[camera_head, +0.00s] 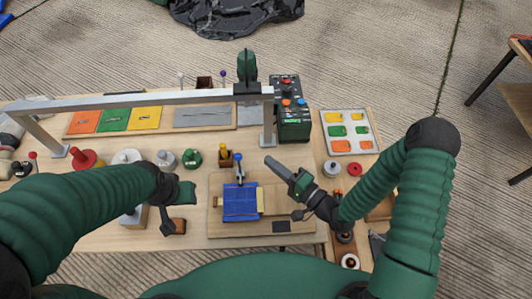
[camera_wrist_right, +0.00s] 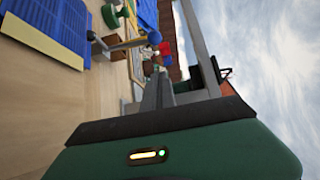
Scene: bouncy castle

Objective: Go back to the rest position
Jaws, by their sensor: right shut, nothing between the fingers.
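My right gripper (camera_head: 272,163) is shut and empty in the head view. It hangs above the right part of the workbench (camera_head: 300,242), up and to the right of a blue ridged piece (camera_head: 240,202) on a wooden board (camera_head: 222,228). The right wrist view shows its closed fingers (camera_wrist_right: 157,88) in front of the bench, with the blue piece (camera_wrist_right: 68,30) at upper left. My left gripper (camera_head: 180,207) is over the bench, left of the wooden board. It is seen from above, and its fingers do not show clearly.
A grey metal frame (camera_head: 150,99) spans the bench's back. A black control box (camera_head: 291,110) with buttons stands behind my right gripper. A tray of coloured pieces (camera_head: 348,130) lies at right. Several knobs and weights, including a red one (camera_head: 86,160), stand at left.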

